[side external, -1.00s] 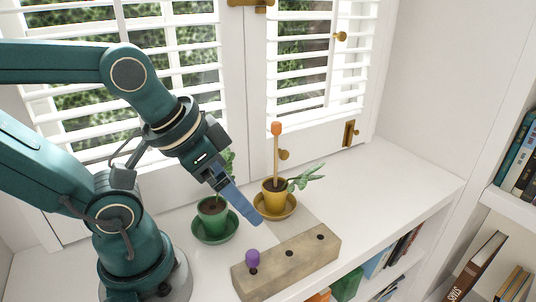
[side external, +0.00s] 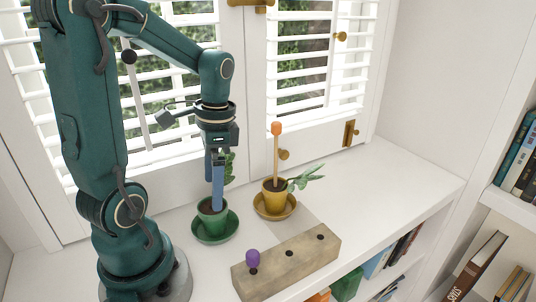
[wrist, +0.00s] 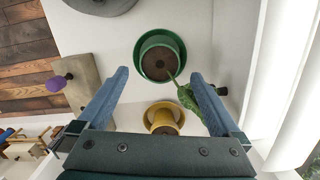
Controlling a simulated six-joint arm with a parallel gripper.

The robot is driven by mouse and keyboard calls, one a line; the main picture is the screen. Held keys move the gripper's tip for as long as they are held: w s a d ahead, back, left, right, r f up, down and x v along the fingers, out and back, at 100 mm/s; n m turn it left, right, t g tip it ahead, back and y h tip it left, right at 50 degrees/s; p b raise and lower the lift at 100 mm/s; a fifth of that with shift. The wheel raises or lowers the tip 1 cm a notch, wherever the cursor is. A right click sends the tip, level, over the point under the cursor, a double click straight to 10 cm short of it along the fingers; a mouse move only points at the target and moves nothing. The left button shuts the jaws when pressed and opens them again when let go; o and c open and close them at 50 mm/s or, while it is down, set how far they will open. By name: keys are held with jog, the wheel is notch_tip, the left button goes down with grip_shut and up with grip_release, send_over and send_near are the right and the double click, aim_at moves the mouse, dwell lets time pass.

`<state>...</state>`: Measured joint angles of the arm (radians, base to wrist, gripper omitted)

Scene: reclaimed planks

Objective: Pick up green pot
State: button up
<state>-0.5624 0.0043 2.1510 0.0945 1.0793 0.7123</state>
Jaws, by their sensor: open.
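The green pot (side external: 212,222) stands upright in a green saucer (side external: 230,233) on the white shelf top. It holds dark soil and a leafy plant (wrist: 188,97). In the wrist view the green pot (wrist: 160,80) is ahead of my open jaws, with its plant close to the right finger. My gripper (side external: 217,208) points down at the pot in the side view, its blue fingers overlapping the pot's rim and hiding part of the plant. The wrist view shows my gripper (wrist: 160,76) open and empty. I cannot tell whether a finger touches the pot.
A yellow pot (side external: 274,203) with an orange-tipped stick (side external: 276,150) stands on a yellow saucer to the right. A wooden block (side external: 290,262) with holes and a purple-headed peg (side external: 253,259) lies at the front. Window shutters (side external: 185,120) rise behind. The shelf's right end is clear.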

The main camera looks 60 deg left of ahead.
jog(key=shift+s+f, duration=0.15)
jog(key=shift+f, duration=1.05)
jog(key=shift+s+f, duration=0.15)
jog(key=shift+f, duration=1.05)
jog(key=shift+a, duration=0.1)
grip_shut()
notch_tip(320, 180, up, 13)
